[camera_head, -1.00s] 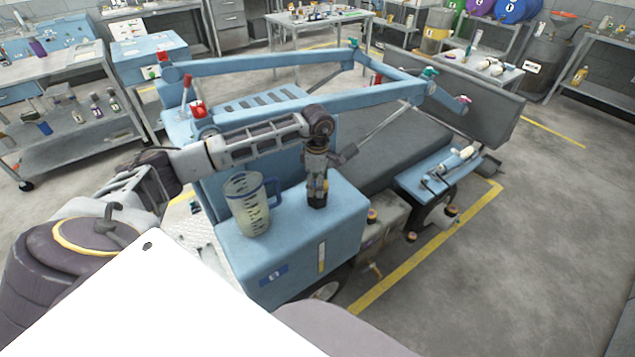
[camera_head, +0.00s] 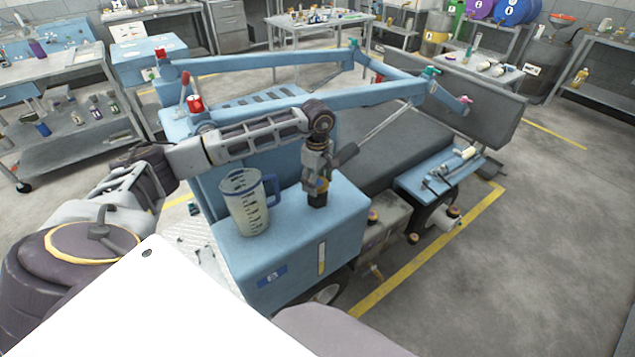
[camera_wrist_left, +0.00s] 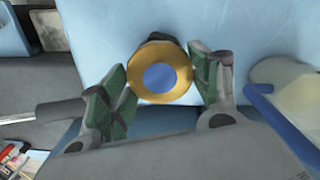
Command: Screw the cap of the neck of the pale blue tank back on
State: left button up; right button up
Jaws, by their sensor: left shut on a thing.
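The pale blue tank (camera_head: 290,235) stands in the middle of the head view, with a gauge strip on its front. My left gripper (camera_head: 317,184) points down over the tank's top, at its far right part. In the left wrist view its green-padded fingers (camera_wrist_left: 162,86) are shut on a round cap (camera_wrist_left: 160,77), gold with a blue centre. A dark neck (camera_head: 317,200) shows under the gripper in the head view and a dark part shows behind the cap in the wrist view. Whether the cap's thread is engaged cannot be seen. My right gripper is not in view.
A clear measuring jug (camera_head: 248,205) with a blue handle and pale liquid stands on the tank, left of the gripper. Blue lift arms (camera_head: 310,105) span behind. A blue side tray (camera_head: 440,180) with tools is at right. The floor at right is clear.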

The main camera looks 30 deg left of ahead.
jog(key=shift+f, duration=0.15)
pick_arm(q)
jog(key=shift+m+b, duration=0.7)
jog(key=shift+m, duration=0.6)
jog(key=shift+m+b, duration=0.55)
jog(key=shift+m, duration=0.75)
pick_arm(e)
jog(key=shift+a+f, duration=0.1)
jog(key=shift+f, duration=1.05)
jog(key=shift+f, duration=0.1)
pick_arm(q)
jog(key=shift+a+m+b, duration=0.15)
jog(key=shift+m+b, duration=0.5)
jog(key=shift+m, duration=0.55)
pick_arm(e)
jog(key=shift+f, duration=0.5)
pick_arm(q)
jog(key=shift+m+b, duration=0.45)
jog(key=shift+m, duration=0.65)
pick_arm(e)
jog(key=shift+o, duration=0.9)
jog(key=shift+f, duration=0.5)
pick_arm(q)
jog(key=shift+m, duration=0.3)
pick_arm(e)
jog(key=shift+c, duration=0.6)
